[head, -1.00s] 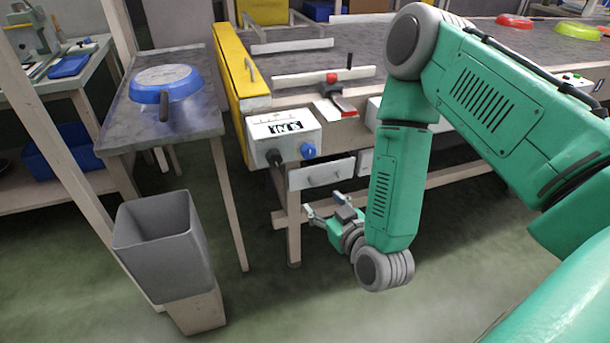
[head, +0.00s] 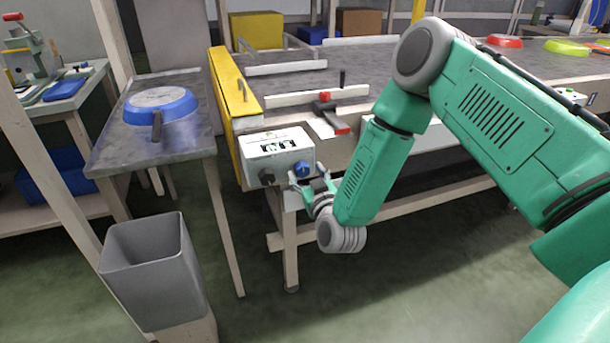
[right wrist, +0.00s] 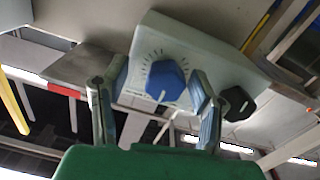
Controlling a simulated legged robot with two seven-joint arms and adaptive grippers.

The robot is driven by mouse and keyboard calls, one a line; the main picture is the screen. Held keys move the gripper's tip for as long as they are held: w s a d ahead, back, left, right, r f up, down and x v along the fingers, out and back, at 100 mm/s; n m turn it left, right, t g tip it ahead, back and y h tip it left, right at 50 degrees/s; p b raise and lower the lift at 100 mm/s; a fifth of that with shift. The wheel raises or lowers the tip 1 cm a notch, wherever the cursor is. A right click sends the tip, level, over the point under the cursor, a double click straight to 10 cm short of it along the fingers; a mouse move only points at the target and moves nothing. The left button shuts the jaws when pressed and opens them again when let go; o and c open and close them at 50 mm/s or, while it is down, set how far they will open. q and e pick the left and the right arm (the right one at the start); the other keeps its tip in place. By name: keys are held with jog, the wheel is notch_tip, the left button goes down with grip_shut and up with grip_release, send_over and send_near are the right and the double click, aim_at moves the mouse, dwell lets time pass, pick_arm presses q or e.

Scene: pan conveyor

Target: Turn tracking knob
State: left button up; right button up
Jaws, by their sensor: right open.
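A white control box (head: 272,148) with a black-and-white display hangs at the near left corner of the conveyor. On its front are a blue knob (head: 303,169) at right and a black knob (head: 267,178) at left. I cannot read which one is the tracking knob. My right gripper (head: 307,184) is open just below and in front of the blue knob. In the right wrist view, the blue knob (right wrist: 165,82) shows between the spread fingers, with a white pointer line and dial marks around it; contact is not visible. The black knob (right wrist: 238,103) is outside the right-hand finger. My left gripper is not in view.
The conveyor (head: 390,65) extends to the right with red and yellow-green pans at the back. A yellow guard (head: 228,85) stands beside the box. A side table (head: 120,150) holds a blue pan (head: 163,104). A grey bin (head: 150,270) stands at the front left.

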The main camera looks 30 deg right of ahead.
jog(key=shift+w+a+r, duration=0.1)
jog(key=shift+w, duration=0.3)
jog(key=shift+w+a+r, duration=0.15)
jog(key=shift+a+r, duration=0.05)
jog(key=shift+a, duration=0.25)
jog(key=shift+d+f, duration=0.1)
jog(key=shift+d, duration=0.2)
jog(key=c, duration=1.1)
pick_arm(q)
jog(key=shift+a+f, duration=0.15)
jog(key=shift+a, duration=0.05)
pick_arm(e)
jog(key=shift+d, duration=0.15)
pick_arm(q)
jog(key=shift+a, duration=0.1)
